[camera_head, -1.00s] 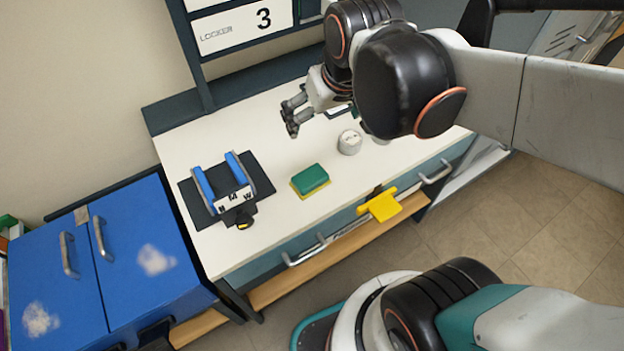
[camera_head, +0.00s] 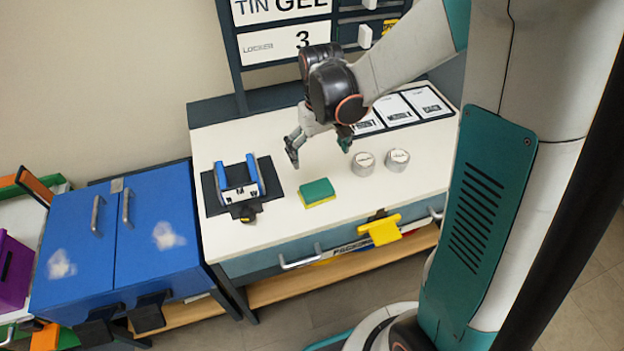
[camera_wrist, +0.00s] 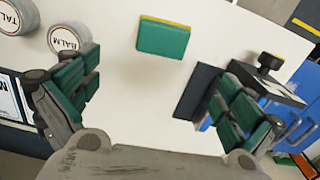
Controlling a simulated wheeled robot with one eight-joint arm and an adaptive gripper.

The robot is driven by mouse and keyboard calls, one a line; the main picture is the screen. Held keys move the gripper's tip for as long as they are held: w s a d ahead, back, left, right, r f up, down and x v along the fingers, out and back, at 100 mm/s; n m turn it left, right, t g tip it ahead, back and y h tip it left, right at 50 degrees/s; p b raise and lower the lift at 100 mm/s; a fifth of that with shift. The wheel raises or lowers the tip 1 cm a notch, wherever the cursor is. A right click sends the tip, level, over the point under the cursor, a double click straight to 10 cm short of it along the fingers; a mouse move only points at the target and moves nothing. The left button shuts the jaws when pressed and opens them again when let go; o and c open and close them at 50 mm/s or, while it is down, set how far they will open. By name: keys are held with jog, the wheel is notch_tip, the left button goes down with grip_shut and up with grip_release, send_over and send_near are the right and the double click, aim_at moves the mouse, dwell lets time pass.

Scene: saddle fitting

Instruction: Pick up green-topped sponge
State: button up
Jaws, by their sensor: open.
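The green-topped sponge (camera_head: 318,192), green above and yellow below, lies flat on the white table top. It also shows in the wrist view (camera_wrist: 163,38), ahead of the fingers and near the top. My gripper (camera_head: 318,153) is open and empty above the table, a little behind the sponge in the head view. In the wrist view my gripper's (camera_wrist: 165,97) two fingers are spread wide with bare table between them. The sponge lies beyond the fingertips and is untouched.
A blue-sided fixture on a dark mat (camera_head: 216,207) stands left of the sponge. Two round tins, one (camera_head: 363,164) and another (camera_head: 397,160), stand to the right. Labelled cards (camera_head: 398,109) lie behind them. A yellow tag (camera_head: 381,230) hangs at the front edge. Table around the sponge is clear.

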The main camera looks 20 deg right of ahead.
jog(key=b, duration=0.3)
send_over(317, 188)
jog(key=f, duration=0.8)
jog(key=shift+w+d+f, duration=0.2)
jog(key=shift+s+a+f+b, duration=0.1)
jog(key=shift+f+b, duration=0.5)
jog(key=shift+f, duration=0.75)
jog(key=shift+s+a+f+b, duration=0.1)
jog(key=shift+f+b, duration=0.5)
jog(key=shift+f, duration=0.7)
jog(key=shift+r, duration=0.1)
jog(key=shift+c, duration=0.6)
jog(key=c, duration=1.1)
